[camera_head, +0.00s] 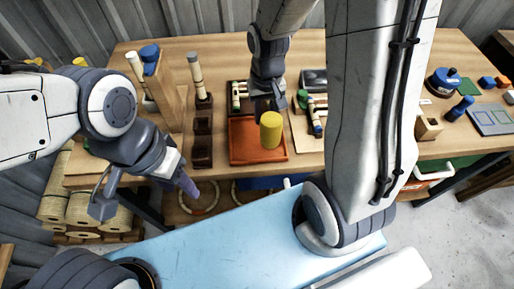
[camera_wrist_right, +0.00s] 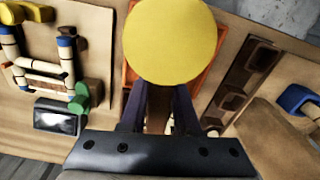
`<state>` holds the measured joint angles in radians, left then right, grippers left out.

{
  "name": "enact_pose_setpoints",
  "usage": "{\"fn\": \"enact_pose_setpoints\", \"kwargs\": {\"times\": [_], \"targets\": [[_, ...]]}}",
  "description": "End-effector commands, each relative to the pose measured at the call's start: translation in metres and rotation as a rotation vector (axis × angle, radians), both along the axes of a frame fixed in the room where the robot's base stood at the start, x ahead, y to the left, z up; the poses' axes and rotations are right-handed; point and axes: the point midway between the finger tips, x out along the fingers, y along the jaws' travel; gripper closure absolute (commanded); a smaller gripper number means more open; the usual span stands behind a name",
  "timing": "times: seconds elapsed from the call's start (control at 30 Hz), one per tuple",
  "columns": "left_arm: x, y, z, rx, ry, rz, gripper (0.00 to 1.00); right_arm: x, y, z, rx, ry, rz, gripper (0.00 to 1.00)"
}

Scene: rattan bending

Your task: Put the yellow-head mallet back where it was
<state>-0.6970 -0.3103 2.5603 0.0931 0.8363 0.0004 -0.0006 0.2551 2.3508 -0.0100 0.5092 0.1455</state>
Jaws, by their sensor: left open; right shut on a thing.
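The yellow-head mallet shows in the head view as a yellow cylindrical head (camera_head: 270,130) above the orange tray (camera_head: 236,150). My right gripper (camera_head: 268,103) is shut on the mallet. In the right wrist view the round yellow head (camera_wrist_right: 172,40) is just beyond the fingers of my right gripper (camera_wrist_right: 160,105). It covers much of the tray, whose orange edge (camera_wrist_right: 130,75) shows beside it. The mallet's handle is mostly hidden. My left gripper (camera_head: 145,196) is open and empty, in front of the table's left part, away from the mallet.
Dark brown slotted blocks (camera_head: 202,126) stand left of the tray. A wooden stand (camera_head: 165,90) with a blue-topped piece is farther left. A board with a jointed rattan frame (camera_head: 316,122) lies right of the tray. A blue pot (camera_head: 445,82) is at the right.

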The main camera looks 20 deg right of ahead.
Motion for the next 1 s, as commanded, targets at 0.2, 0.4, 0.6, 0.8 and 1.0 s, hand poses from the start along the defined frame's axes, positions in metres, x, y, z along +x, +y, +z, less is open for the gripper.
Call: {"fn": "enact_pose_setpoints", "kwargs": {"times": [0.2, 0.4, 0.6, 0.8, 1.0], "targets": [[0.0, 0.0, -0.048, 0.0, 0.0, -0.001, 0.5, -0.037, -0.002, 0.014, -0.003, -0.025, -0.091, 1.0], [0.0, 0.0, -0.06, 0.0, 0.0, -0.001, 0.5, -0.059, -0.004, 0.023, -0.005, -0.027, -0.137, 1.0], [0.0, 0.0, -0.06, 0.0, 0.0, -0.001, 0.5, -0.043, -0.004, 0.013, -0.005, -0.022, -0.146, 1.0], [0.0, 0.0, -0.058, 0.0, 0.0, -0.001, 0.5, -0.001, -0.001, -0.012, -0.006, -0.02, -0.144, 1.0], [0.0, 0.0, -0.055, 0.0, 0.0, -0.001, 0.5, 0.036, 0.002, -0.034, -0.005, -0.023, -0.145, 1.0]]}}
